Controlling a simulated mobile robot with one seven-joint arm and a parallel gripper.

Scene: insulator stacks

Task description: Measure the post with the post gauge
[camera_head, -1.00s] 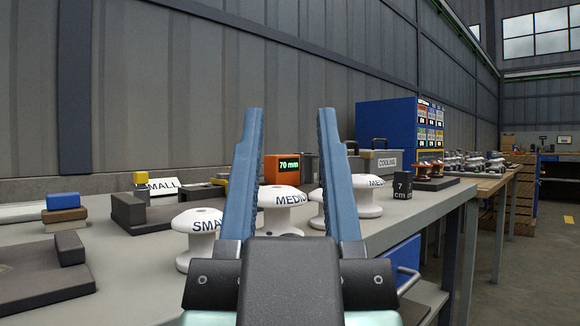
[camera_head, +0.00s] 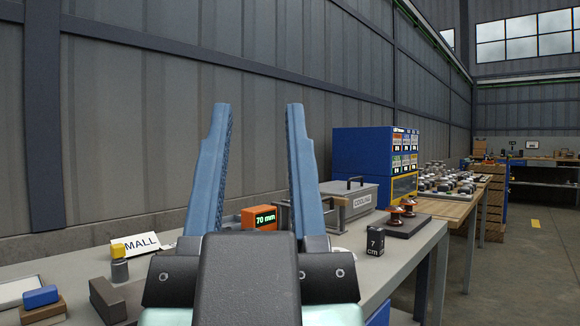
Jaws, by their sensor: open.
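My gripper (camera_head: 258,106) is open and empty, its two blue fingers pointing up in front of the wall. An orange box (camera_head: 259,217) with a "70 mm" display stands on the bench beyond it, partly hidden by my right-hand finger. A small dark block (camera_head: 375,242) marked "7 cm" stands on the bench to the right of the gripper. I cannot tell for certain which thing is the post gauge or the post.
A "SMALL" sign (camera_head: 140,246), a yellow-topped grey piece (camera_head: 119,263) and a blue block (camera_head: 40,297) are at left. A grey COOLING box (camera_head: 352,203), a blue cabinet (camera_head: 362,148) and reddish-brown insulators (camera_head: 402,211) are at right. The wall runs behind the bench.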

